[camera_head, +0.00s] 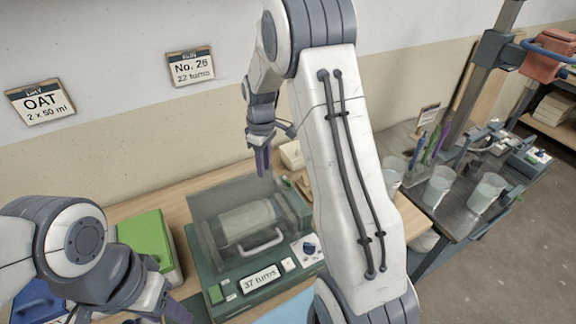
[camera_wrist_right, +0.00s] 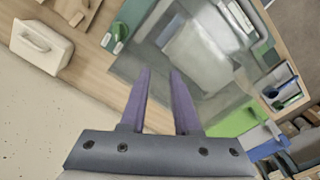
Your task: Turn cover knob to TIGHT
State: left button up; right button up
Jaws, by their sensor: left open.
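A green machine (camera_head: 205,276) with a transparent cover (camera_head: 215,203) over a pale drum (camera_head: 246,217) stands on the wooden bench. A dark blue knob (camera_head: 311,247) sits on a white plate at its front right; its marks are too small to read. The wrist view shows the cover (camera_wrist_right: 150,62) beyond my fingers and a small green part (camera_wrist_right: 117,36) beside it, which I cannot identify surely. My right gripper (camera_head: 262,161) is above the machine's back edge, its fingers (camera_wrist_right: 160,72) apart and empty. My left gripper (camera_head: 172,312) is open at the bottom edge, left of the machine, partly cut off.
A green box (camera_head: 146,240) and a blue box (camera_head: 38,298) stand left of the machine. The display (camera_head: 259,279) reads "37 turns". A pale block with a handle (camera_wrist_right: 41,46) lies behind the machine. Glass beakers (camera_head: 437,186) stand on the right bench. My right arm hides part of the bench.

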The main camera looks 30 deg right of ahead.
jog(key=p, duration=0.2)
send_over(290, 182)
jog(key=f, duration=0.1)
notch_tip(290, 182, down, 10)
jog(key=p, duration=0.3)
jog(key=shift+p, duration=0.3)
jog(key=shift+f, duration=0.5)
pick_arm(q)
notch_tip(290, 182, up, 7)
jog(key=shift+r, duration=0.2)
pick_arm(e)
grip_shut()
